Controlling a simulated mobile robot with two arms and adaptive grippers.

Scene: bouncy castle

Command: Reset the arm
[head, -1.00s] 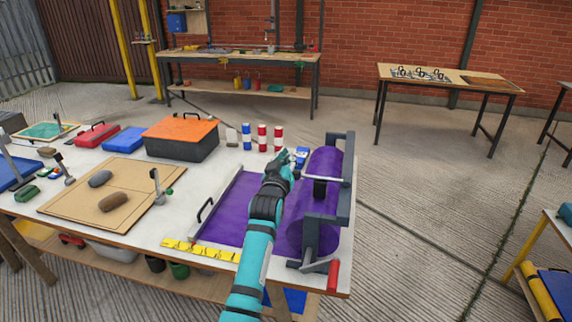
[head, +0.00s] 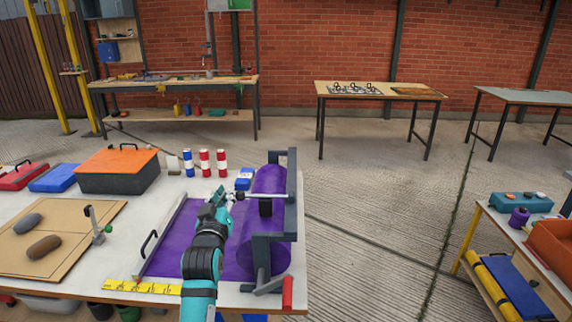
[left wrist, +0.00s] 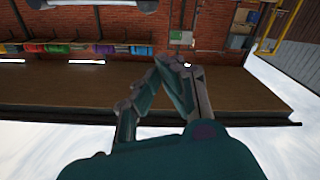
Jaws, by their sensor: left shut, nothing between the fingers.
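My left arm comes in from the bottom of the head view. Its teal and dark left gripper (head: 222,196) is shut and empty, above the purple sheet (head: 190,232) on the white table. It is just left of the purple roll (head: 268,215) in its grey stand. Whether it touches anything there I cannot tell. The left wrist view shows the gripper's fingers (left wrist: 165,72) close up, with nothing between them. My right gripper is not in view.
An orange-lidded box (head: 118,168), a blue case (head: 54,178) and red, white and blue cans (head: 205,162) stand at the back of the table. A yellow tape (head: 140,287) lies at the front edge. Open concrete floor (head: 370,220) lies to the right.

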